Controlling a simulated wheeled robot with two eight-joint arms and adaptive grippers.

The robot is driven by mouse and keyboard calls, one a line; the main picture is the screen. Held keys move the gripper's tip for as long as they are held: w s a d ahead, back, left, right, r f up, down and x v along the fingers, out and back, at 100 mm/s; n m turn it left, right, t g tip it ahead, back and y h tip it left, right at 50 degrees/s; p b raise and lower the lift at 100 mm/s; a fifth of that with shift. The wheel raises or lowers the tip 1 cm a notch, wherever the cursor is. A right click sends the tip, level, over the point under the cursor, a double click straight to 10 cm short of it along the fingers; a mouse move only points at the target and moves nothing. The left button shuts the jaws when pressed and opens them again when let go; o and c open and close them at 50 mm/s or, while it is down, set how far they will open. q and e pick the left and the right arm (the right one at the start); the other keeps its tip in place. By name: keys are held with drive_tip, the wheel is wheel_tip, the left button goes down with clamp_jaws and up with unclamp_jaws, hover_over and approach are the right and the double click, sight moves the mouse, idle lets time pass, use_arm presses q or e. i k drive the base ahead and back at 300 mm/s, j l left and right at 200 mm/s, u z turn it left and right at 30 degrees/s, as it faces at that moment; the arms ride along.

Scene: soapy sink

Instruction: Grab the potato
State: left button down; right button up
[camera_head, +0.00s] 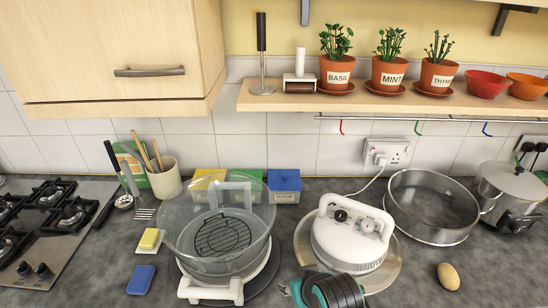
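The potato (448,276) is a small, tan, rounded thing. It lies on the dark grey counter at the lower right, in front of the large steel pan ring and to the right of the white appliance. Nothing touches it, and its whole top is in plain view.
A white appliance (346,246) and a clear glass bowl (190,228) stand left of the potato. A steel ring (430,238) and a steel pot (508,184) stand behind it. Counter around the potato is clear.

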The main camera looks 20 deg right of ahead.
sight(448, 276)
drive_tip(key=z, duration=0.4)
drive_tip(key=k+z, duration=0.15)
drive_tip(key=z, duration=0.7)
drive_tip(key=k+z, duration=0.15)
drive_tip(key=z, duration=0.7)
drive_tip(key=i+l+z, duration=0.15)
drive_tip(key=i+l, duration=0.85)
drive_tip(key=l, duration=0.15)
